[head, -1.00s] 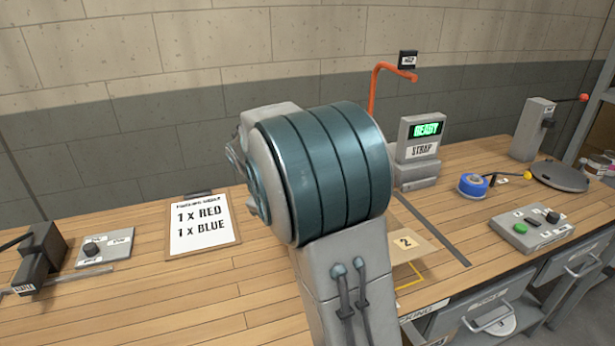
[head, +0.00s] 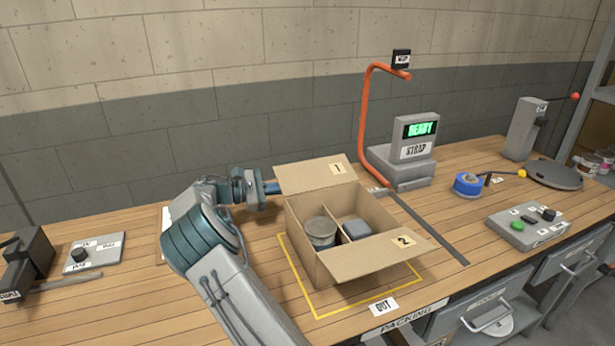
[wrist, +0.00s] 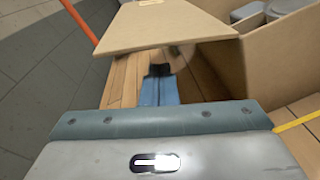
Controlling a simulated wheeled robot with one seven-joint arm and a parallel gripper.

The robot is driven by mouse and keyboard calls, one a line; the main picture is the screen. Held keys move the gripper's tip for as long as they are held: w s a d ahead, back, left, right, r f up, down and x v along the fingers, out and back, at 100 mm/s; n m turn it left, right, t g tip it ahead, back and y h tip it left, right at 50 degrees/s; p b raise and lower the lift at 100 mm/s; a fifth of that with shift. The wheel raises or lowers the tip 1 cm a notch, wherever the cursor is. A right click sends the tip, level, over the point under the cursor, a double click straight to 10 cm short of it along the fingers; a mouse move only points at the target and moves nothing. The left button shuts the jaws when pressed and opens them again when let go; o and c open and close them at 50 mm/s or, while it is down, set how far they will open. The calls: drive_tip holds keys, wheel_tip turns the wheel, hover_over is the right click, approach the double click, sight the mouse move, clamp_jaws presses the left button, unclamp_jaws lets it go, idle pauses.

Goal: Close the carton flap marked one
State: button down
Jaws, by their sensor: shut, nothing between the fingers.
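The open carton (head: 310,268) stands inside a yellow outline on the wooden bench. Flap one (head: 316,174) is at the back, folded outward and open, with its label near its right end. Flap two (head: 375,258) is at the front, also folded outward. A round tin (head: 321,231) and a grey-blue container (head: 356,229) sit in the carton, apart from each other across a divider. My gripper (head: 274,188) is at the carton's back left, by the left end of flap one.
An orange strap arch (head: 364,120) and the READY strap unit (head: 405,155) stand behind and right of the carton. A blue tape roll (head: 467,184) and a button box (head: 528,228) lie farther right. A dark lever device (head: 38,262) is at far left.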

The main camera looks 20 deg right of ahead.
sight(305, 175)
drive_tip(key=a+h, duration=0.1)
drive_tip(key=w+h, duration=0.1)
drive_tip(key=a+h, duration=0.1)
drive_tip(key=shift+w+a+r+g+h, duration=0.15)
drive_tip(key=shift+w+a+g+h, duration=0.15)
drive_tip(key=shift+g, duration=0.1)
drive_tip(key=p+x, duration=0.1)
drive_tip(key=x, duration=0.9)
drive_tip(key=shift+s, duration=0.1)
